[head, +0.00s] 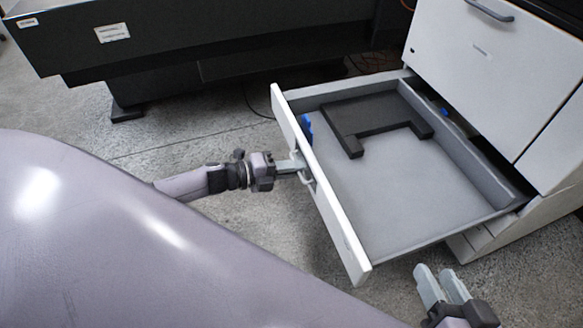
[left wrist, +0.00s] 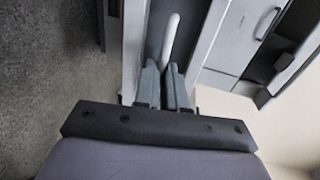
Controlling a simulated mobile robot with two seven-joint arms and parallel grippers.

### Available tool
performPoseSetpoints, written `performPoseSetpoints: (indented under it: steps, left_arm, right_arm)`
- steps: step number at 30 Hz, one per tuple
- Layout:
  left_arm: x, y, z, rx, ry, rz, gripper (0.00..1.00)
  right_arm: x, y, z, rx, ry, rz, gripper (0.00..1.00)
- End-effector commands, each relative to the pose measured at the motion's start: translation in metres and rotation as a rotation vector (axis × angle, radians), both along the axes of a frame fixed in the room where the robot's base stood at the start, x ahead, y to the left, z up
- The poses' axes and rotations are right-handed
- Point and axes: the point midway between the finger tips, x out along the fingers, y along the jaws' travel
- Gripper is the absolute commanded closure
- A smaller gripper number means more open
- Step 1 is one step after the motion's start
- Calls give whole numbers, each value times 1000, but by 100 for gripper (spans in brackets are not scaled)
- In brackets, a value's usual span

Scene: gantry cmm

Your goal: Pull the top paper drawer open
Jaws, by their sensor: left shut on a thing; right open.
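The top paper drawer (head: 400,205) stands far out of the white cabinet in the head view, with its grey floor showing. Its white front panel (head: 335,220) faces my left gripper (head: 300,163). My left gripper is shut on the pale drawer handle (head: 308,180). In the left wrist view the handle (left wrist: 170,38) runs up from between the fingertips of the left gripper (left wrist: 166,72). My right gripper (head: 440,285) is open and empty, below the drawer's near right side and apart from it.
A dark machine base (head: 180,35) spans the back left. Bare concrete floor (head: 235,225) shows left of the drawer.

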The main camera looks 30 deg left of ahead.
Motion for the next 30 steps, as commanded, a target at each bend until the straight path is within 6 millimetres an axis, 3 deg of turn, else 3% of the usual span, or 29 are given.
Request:
performPoseSetpoints:
  steps: [14, 15, 17, 26, 30]
  left_arm:
    - [-1, -2, -1, -2, 1, -6, 100]
    - [-1, -2, -1, -2, 1, -6, 83]
    - [-1, -2, -1, -2, 1, -5, 65]
    - [-1, 0, 0, 0, 0, -2, 65]
    - [-10, 9, 3, 2, 2, 0, 65]
  right_arm:
    - [0, -1, 0, -1, 0, -1, 57]
    - [0, -1, 0, -1, 0, -1, 57]
    - [0, -1, 0, -1, 0, -1, 57]
    - [0, -1, 0, -2, 0, -1, 57]
    - [1, -2, 5, -16, -6, -5, 57]
